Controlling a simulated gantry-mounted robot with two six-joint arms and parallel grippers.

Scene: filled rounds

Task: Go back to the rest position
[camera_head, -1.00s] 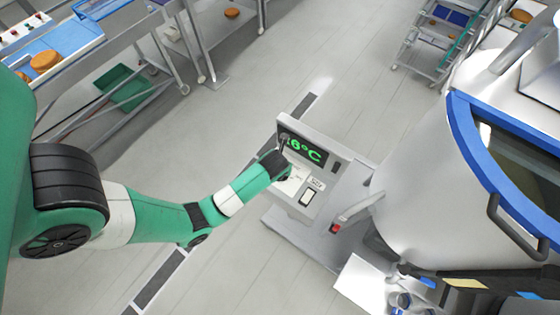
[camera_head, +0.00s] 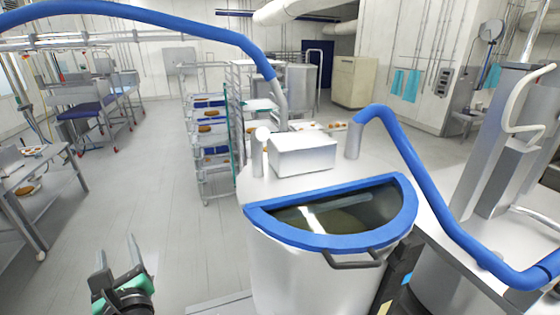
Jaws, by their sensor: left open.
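My left gripper (camera_head: 118,258) is at the bottom left of the head view, pointing up and away over the grey floor. Its two fingers stand apart with nothing between them. It is left of the large white vat and touches nothing that I can see. My right gripper is not in view. The control panel with the green temperature display is not in view.
The white vat with a blue rim (camera_head: 340,242) fills the lower middle. Blue hoses (camera_head: 425,180) arch over and beside it. A rack with trays (camera_head: 212,145) stands behind. Metal tables (camera_head: 38,170) line the left. The floor (camera_head: 140,205) between is clear.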

